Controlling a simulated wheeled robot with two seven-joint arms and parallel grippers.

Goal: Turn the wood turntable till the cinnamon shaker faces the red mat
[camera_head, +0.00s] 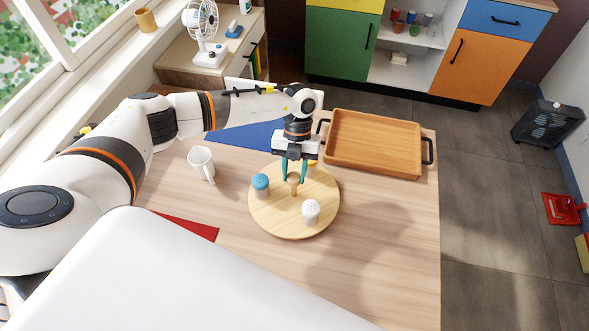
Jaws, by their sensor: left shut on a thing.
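The round wood turntable (278,223) lies on the table with a short wooden knob (294,189) at its middle. A blue-topped shaker (260,185) stands on its left side, a white-topped shaker (311,211) at its front right. I cannot read which shaker is cinnamon. The red mat (194,227) lies left of and nearer than the turntable, partly hidden by my white body. My left gripper (294,179) points down, its teal fingers closed about the knob. My right gripper is out of view.
A wooden tray (373,142) with black handles stands behind right. A blue mat (245,136) lies behind, under my left arm. The table's right front is clear.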

